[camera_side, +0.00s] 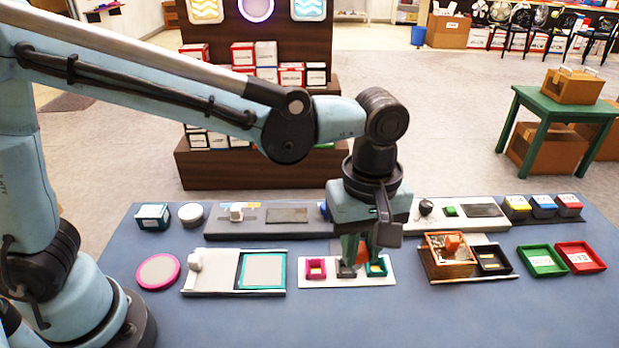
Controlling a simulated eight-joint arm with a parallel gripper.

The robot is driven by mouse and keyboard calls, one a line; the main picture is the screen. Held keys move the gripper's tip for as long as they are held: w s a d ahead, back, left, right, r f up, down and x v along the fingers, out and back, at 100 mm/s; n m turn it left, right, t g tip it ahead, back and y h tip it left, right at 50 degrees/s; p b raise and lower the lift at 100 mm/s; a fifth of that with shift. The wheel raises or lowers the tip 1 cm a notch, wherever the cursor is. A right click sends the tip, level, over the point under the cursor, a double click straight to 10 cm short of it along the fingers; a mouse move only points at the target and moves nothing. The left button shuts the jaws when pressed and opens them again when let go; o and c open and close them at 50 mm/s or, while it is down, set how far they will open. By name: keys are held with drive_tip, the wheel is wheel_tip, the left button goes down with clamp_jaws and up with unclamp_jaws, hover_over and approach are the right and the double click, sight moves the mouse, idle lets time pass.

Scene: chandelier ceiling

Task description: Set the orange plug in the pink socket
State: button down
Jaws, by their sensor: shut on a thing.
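The pink socket (315,268) is a small square cup at the left end of a white strip (331,282). A grey socket (346,271) and a teal socket (376,268) stand to its right on the same strip. My gripper (362,260) points down over the grey and teal sockets, to the right of the pink one. It is shut on a small orange-brown piece, seemingly the orange plug (362,253), mostly hidden by the fingers. I cannot tell whether the piece touches a socket.
An orange open box (430,252) with a dark tray (493,260) is to the right, then green (541,262) and red (580,256) trays. A teal-framed panel (262,271) is left. The blue table's front is clear.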

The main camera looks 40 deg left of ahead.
drive_tip(key=shift+w+a+f+n, duration=0.15)
drive_tip(key=shift+a+f+n, duration=0.5)
drive_tip(key=shift+a+f, duration=0.7)
drive_tip(key=shift+w+a+f+n, duration=0.1)
drive_tip(key=shift+a+f+n, duration=0.5)
drive_tip(key=shift+a+f, duration=0.75)
drive_tip(key=shift+w+a+f+n, duration=0.15)
drive_tip(key=shift+a+f+n, duration=0.65)
drive_tip(key=shift+a, duration=0.9)
drive_tip(key=shift+f, duration=1.2)
drive_tip(key=shift+c, duration=2.4)
unclamp_jaws()
drive_tip(key=shift+r, duration=0.1)
wheel_tip(320, 180, up, 7)
drive_tip(key=shift+r, duration=0.15)
drive_tip(key=shift+m, duration=0.25)
